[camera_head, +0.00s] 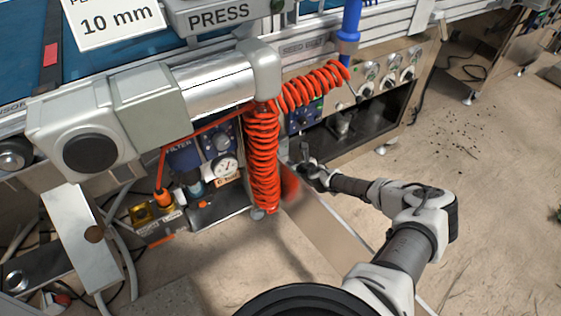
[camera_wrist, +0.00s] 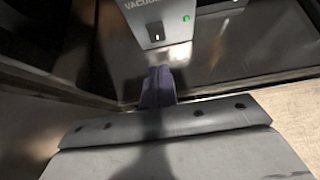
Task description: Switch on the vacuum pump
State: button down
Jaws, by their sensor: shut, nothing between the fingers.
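In the wrist view, a light grey box with lettering that begins "VACUU" (camera_wrist: 168,22) stands inside a dark metal bay. Its front carries a small dark rocker switch with a white mark (camera_wrist: 156,37) and a round green lamp (camera_wrist: 186,18) that looks lit. The top of the lettering is cut off by the frame edge. My gripper (camera_wrist: 158,84) is shut and empty, its fingertips pointing at the box, just below the switch in the picture and seemingly apart from it. In the head view my gripper (camera_head: 305,168) is at the bay's lower left, partly beside the orange coil.
An orange coiled hose (camera_head: 263,155) hangs just left of my gripper. A panel with several gauges and knobs (camera_head: 388,70) sits above the open dark bay (camera_head: 375,118). A filter unit with a gauge (camera_head: 225,167) stands further left.

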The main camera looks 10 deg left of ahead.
jog(key=x, duration=0.2)
jog(key=b+x, duration=0.1)
jog(key=x, duration=0.1)
jog(key=shift+w+a+r+b, duration=0.1)
jog(key=shift+w+a+b, duration=0.2)
jog(key=shift+w+a, duration=0.1)
jog(key=shift+w+a+r, duration=0.1)
jog(key=shift+w+a, duration=0.45)
jog(key=shift+w, duration=0.05)
